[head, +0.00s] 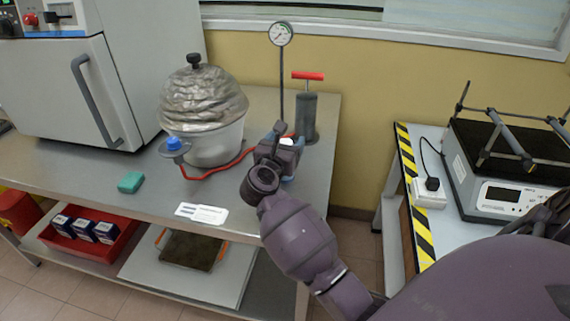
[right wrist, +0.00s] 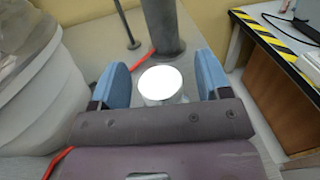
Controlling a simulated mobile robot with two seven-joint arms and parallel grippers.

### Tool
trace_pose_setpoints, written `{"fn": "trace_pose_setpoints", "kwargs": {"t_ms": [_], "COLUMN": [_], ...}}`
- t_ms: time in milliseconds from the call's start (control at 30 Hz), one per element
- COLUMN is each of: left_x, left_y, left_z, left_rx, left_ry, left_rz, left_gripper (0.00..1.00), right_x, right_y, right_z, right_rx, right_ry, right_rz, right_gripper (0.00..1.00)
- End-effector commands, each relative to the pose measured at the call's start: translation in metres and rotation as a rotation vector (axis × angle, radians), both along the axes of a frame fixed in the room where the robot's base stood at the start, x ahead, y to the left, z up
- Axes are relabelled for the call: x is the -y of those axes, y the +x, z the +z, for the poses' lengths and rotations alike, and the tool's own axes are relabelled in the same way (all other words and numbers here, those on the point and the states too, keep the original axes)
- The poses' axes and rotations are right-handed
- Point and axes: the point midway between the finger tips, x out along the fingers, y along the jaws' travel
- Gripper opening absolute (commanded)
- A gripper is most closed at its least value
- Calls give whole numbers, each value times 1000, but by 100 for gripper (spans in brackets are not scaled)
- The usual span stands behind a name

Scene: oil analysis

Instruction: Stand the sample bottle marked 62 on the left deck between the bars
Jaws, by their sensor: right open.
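A bottle with a white round cap (right wrist: 162,84) stands on the steel bench, between the two blue fingers of my right gripper (right wrist: 163,74). The fingers are apart, with a gap on each side of the cap. In the head view my right gripper (head: 283,155) mostly hides the bottle; only a bit of the white cap (head: 287,142) shows. I cannot read any number on it. A shaker with a black deck (head: 490,137) and dark bars (head: 508,140) across it is at the right. I cannot tell whether this is the left deck. My left gripper is not in view.
A pump with a red handle (head: 306,118) and a gauge on a post (head: 281,72) stand just behind the bottle. A foil-covered vessel (head: 205,110) with a red hose is to the left. A gap separates the bench from the stand with striped edging (head: 416,205).

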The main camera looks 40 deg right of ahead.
Motion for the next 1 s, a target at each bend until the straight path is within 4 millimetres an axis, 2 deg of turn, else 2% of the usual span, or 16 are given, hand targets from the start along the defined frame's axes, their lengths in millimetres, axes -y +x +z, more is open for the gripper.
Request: {"fn": "trace_pose_setpoints", "kwargs": {"t_ms": [100, 500, 567, 867, 1000], "left_x": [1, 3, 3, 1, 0], "left_y": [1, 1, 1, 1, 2], "left_z": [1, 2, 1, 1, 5], "left_rx": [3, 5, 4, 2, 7], "left_ry": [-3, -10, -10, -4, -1], "left_rz": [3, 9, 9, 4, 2], "left_gripper": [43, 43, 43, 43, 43], "right_x": [0, 0, 0, 0, 0], "right_y": [0, 0, 0, 0, 0], "right_z": [0, 0, 0, 3, 18], "right_rx": [0, 0, 0, 2, 7], "right_ry": [0, 0, 0, 0, 1], "right_rz": [0, 0, 0, 0, 0], "right_gripper": [69, 8, 0, 0, 0]}}
